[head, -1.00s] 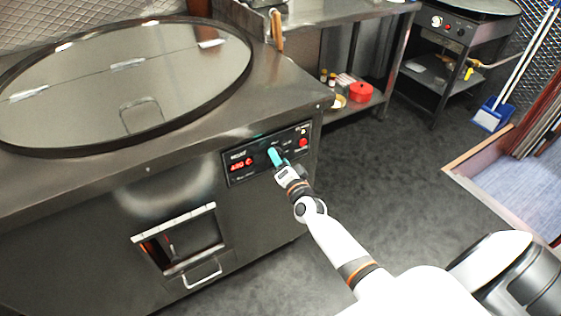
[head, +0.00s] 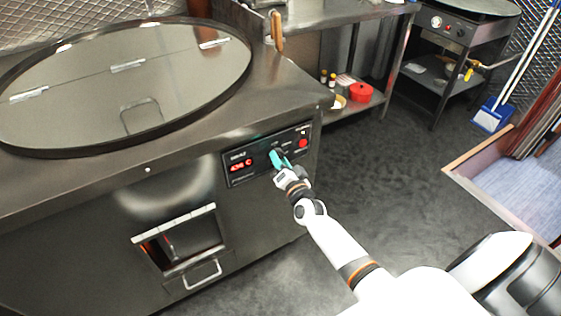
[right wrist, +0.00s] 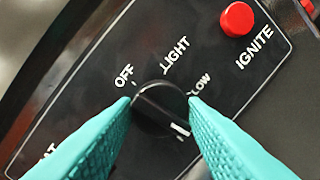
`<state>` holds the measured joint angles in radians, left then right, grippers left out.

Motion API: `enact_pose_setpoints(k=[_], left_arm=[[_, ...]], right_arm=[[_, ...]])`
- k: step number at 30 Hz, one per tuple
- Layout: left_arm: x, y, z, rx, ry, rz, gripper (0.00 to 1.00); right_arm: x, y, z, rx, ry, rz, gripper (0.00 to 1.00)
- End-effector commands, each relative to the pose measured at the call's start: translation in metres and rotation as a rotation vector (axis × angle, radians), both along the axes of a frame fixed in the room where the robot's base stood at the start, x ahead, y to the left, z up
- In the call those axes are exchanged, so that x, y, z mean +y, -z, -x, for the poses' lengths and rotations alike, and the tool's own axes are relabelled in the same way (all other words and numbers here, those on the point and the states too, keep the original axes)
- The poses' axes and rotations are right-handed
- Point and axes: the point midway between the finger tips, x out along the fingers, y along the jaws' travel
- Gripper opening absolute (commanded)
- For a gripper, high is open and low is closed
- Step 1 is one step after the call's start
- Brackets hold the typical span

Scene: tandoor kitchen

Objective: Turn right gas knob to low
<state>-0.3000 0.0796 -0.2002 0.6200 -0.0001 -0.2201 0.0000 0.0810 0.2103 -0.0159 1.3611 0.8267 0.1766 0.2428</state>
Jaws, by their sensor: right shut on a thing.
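The gas knob (right wrist: 158,112) is a round black knob with a raised bar on a black panel. Its white mark points to the lower right in the right wrist view, clockwise past the LOW label (right wrist: 201,85). OFF and LIGHT are printed to the upper left and above. My right gripper (right wrist: 160,101) has its teal fingertips on either side of the knob and is shut on it. In the head view the right gripper (head: 279,159) is at the control panel (head: 237,178) and hides the knob. My left gripper is not in view.
A red IGNITE button (right wrist: 237,19) sits beside the knob. A red digital display (head: 240,164) is left of it. The steel tandoor counter (head: 290,92) carries a large round lid (head: 75,85). Open floor (head: 400,170) lies to the right.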

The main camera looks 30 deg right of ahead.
Motion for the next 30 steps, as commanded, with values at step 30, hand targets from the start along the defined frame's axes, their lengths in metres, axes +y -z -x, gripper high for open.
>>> enact_pose_setpoints(k=[30], left_arm=[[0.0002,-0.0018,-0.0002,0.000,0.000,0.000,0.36]], right_arm=[[-0.0013,0.0039,0.0001,0.003,-0.002,0.828,0.16]])
